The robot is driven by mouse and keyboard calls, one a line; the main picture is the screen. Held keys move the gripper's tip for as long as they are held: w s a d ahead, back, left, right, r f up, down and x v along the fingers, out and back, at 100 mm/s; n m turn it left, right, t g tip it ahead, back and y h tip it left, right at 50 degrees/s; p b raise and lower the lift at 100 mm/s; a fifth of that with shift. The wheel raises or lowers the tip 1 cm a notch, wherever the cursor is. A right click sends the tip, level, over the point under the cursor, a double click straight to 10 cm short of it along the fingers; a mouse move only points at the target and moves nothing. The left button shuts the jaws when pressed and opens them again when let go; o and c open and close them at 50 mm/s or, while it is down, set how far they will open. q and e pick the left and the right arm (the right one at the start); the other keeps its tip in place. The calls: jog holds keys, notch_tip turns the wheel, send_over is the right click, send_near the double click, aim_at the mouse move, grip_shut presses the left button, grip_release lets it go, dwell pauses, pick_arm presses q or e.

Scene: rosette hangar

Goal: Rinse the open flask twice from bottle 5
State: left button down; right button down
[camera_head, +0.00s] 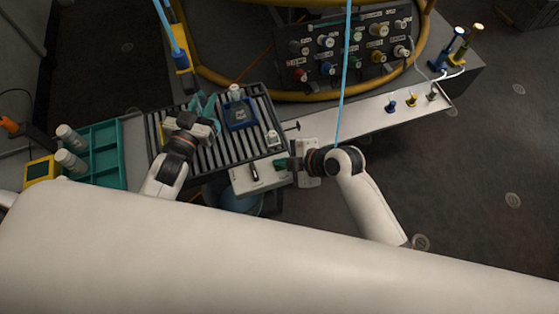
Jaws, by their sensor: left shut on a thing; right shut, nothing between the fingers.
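My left gripper (195,122) is shut on a pale teal object (208,104) over the left part of a slatted rack; its own body hides much of what it holds. A blue block (241,115) with a white-topped vessel (235,92) stands on the rack to its right. A small white container (272,137) stands at the rack's right edge. I cannot tell which of these is the open flask or read a number 5 on any bottle. My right gripper (289,163) is shut and empty beside a white box (262,176), near a small green part on it.
A teal tray (107,150) is at the left, with white bottles (68,135) beside it and a yellow device (41,171). A dark panel of labelled knobs (350,45) stands behind. A light shelf (370,112) with small coloured fittings extends right. A blue cable hangs near my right wrist.

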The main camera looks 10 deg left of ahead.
jog(key=shift+r, duration=0.85)
jog(key=shift+r, duration=2.5)
jog(key=shift+r, duration=3)
pick_arm(q)
jog(key=shift+s+d+p, duration=0.25)
jog(key=shift+s+d, duration=0.2)
jog(key=shift+s, duration=0.3)
jog(key=shift+s+d+p, duration=0.25)
jog(key=shift+s+d, duration=0.2)
jog(key=shift+s, duration=0.25)
jog(key=shift+s+d+p, duration=0.2)
jog(key=shift+s+d, duration=0.3)
jog(key=shift+s, duration=0.3)
jog(key=shift+s+d+p, duration=0.15)
jog(key=shift+s+d, duration=0.35)
jog(key=shift+s, duration=0.25)
jog(key=shift+s+d+p, duration=0.2)
jog(key=shift+s+d, duration=0.3)
jog(key=shift+s, duration=0.3)
pick_arm(e)
jog(key=shift+r, duration=1.05)
